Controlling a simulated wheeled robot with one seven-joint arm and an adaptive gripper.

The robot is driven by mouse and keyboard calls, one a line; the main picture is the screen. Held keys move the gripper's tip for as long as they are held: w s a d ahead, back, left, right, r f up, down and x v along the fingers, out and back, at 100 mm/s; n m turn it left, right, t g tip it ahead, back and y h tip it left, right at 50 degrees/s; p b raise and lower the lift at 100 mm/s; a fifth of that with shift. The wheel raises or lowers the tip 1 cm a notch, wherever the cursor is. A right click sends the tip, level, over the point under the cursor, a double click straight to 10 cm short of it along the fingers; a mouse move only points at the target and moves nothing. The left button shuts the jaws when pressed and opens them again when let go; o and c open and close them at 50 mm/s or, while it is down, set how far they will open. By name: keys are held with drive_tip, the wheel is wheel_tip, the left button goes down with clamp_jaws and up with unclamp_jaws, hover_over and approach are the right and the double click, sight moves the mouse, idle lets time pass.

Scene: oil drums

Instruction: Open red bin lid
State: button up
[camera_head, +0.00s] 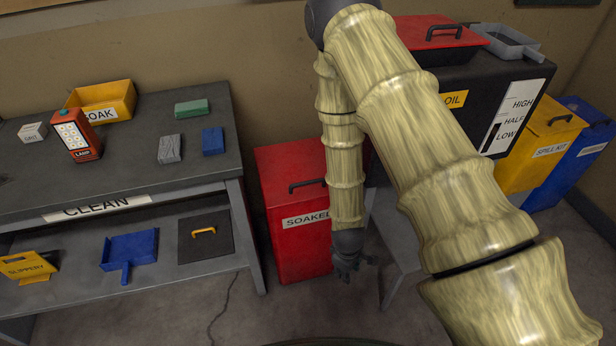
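The red bin (292,245), labelled SOAKED, stands on the floor in the middle of the view. Its red lid (280,160) looks shut, with a dark bar handle (307,185) near the front edge. My arm hangs down in front of the bin's right side and hides part of it and of the lid. My gripper (350,274) is dark and small, pointing down low in front of the bin's lower right side, below the handle and apart from it. Whether its fingers are open or shut is unclear.
At left is a grey bench (205,105) with a yellow SOAK tray (118,98), red lamp (77,137) and blocks. At right, a black OIL tank (470,80) has a red handled lid (425,33). Yellow (545,145) and blue (580,155) bins stand beyond it.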

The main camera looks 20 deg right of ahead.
drive_tip(key=w+r+n, duration=0.3)
drive_tip(key=w+r, duration=0.1)
drive_tip(key=w, duration=0.3)
drive_tip(key=w+r+n, duration=0.2)
drive_tip(key=w+r, duration=0.2)
drive_tip(key=w, duration=0.4)
drive_tip(key=n+t+y+p, duration=0.1)
drive_tip(key=n+t, duration=0.1)
drive_tip(key=n, duration=0.4)
approach(309, 182)
drive_tip(key=shift+p+x, duration=1.05)
drive_tip(key=shift+x, duration=3.1)
drive_tip(key=shift+w, duration=0.15)
clamp_jaws()
